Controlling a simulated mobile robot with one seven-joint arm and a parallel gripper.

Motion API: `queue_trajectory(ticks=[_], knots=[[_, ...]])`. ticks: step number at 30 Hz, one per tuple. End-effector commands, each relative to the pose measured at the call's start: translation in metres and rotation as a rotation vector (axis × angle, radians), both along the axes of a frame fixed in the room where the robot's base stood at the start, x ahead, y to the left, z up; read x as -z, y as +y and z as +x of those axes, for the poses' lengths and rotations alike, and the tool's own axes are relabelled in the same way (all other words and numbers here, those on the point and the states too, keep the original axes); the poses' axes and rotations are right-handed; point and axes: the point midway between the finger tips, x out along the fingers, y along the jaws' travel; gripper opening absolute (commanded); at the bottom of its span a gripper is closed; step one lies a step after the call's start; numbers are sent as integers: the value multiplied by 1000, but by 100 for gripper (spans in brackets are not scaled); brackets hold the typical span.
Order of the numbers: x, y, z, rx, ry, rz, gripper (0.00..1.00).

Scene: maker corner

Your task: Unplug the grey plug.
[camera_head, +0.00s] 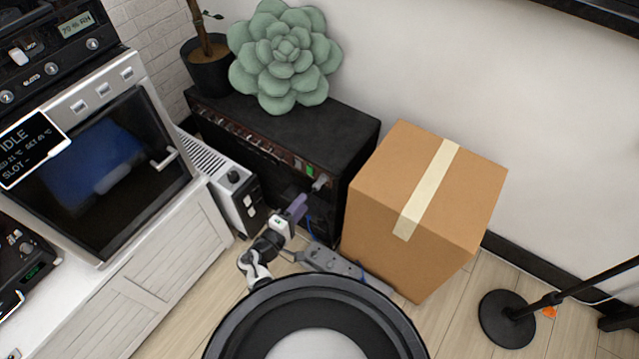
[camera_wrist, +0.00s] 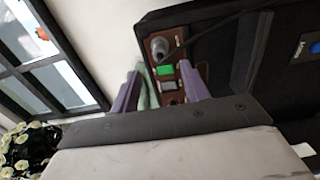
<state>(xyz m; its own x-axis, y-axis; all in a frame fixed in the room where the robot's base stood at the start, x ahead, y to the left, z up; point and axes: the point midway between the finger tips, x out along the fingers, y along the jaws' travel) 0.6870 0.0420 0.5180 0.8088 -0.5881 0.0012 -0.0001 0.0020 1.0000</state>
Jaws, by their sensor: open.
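The grey plug (camera_head: 321,183) sits in the end of the black amplifier's control panel, beside a green switch (camera_head: 310,171). In the wrist view the plug (camera_wrist: 159,46) is seated in the brown panel, with a dark cable running off to the right. My gripper (camera_head: 298,206) is just below and left of the plug in the head view. Its two purple fingers (camera_wrist: 160,88) are apart with nothing held between them. The plug shows beyond the fingertips, apart from them. The green switch also shows in the wrist view (camera_wrist: 165,70).
The black amplifier (camera_head: 318,130) carries a green succulent (camera_head: 285,55) and a potted plant (camera_head: 208,70). A cardboard box (camera_head: 425,200) stands close at its right. A white heater (camera_head: 215,165) is at left. A grey power strip (camera_head: 330,262) lies on the floor.

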Motion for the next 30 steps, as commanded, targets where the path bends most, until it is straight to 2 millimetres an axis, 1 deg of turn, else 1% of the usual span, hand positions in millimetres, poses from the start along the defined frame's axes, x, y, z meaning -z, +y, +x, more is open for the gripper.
queue_trajectory(ticks=[4,8,15,17,21,25,30], knots=[[0,-2,4,1,-1,1,45],[0,-10,14,3,-1,2,45],[0,-30,42,2,-1,2,45],[4,-35,49,3,-2,2,45],[2,-45,62,2,-2,2,45],[2,-50,69,0,0,2,45],[0,-53,73,0,0,2,45]])
